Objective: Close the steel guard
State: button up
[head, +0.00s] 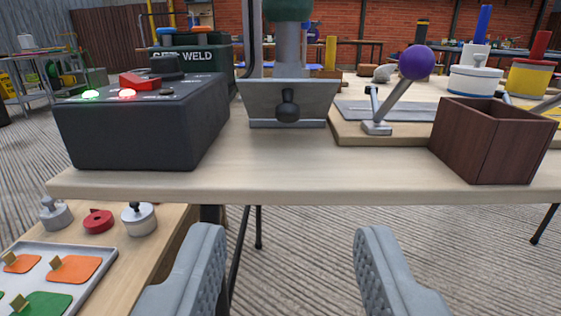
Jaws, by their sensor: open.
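The steel guard (256,98) is a grey metal panel at the middle of the table's near part, below a green-topped machine column. It looks wider at its top edge than at its bottom and seems to lean outward toward me. A dark round knob (287,106) sits on its front face. My gripper (288,236) is in the lower part of the view, its two grey padded fingers wide apart with nothing between them. It is on the near side of the table, lower in the picture than the guard and not touching it. The space behind the guard is hidden.
A black control box (140,135) with lit buttons stands left of the guard. A purple-knobbed lever (398,90) and an open brown wooden box (488,145) stand to the right. The table's front edge (320,187) lies between my fingers and the guard. A lower bench holds a tray (115,255).

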aim_at(287, 117)
jog(key=w, duration=1.7)
jog(key=shift+w+d+f, duration=0.1)
jog(key=shift+w+d, duration=0.05)
jog(key=shift+d, duration=0.2)
grip_shut()
